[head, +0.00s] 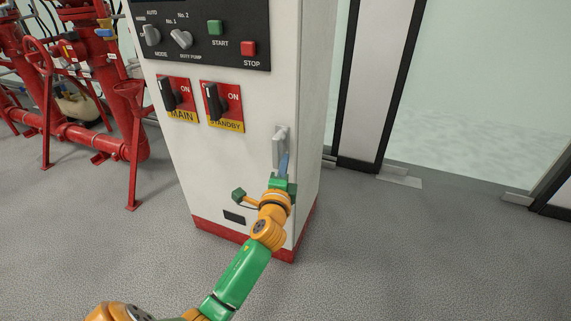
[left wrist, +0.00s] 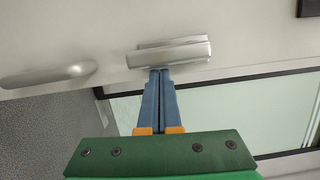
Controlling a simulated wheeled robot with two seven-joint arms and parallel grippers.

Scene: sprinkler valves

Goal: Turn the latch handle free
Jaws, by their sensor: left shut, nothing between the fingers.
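The silver latch handle (head: 277,150) is on the right part of the white cabinet's front (head: 235,165), upright along it in the head view. It also shows at the top middle of the left wrist view (left wrist: 168,52), on a thin plate. My left gripper (head: 284,158) is shut with nothing between its blue fingers. In the left wrist view its tips (left wrist: 160,70) are right at the handle's edge; whether they touch it I cannot tell. The gripper hides the cabinet just below the handle in the head view. My right gripper is not in view.
A second, rounded silver bar (left wrist: 48,75) shows at the left of the left wrist view. The cabinet has MAIN (head: 177,97) and STANDBY (head: 221,106) switches and a dark control panel (head: 205,45). Red pipes (head: 90,135) stand left, glass panels (head: 470,90) right. Grey floor in front is clear.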

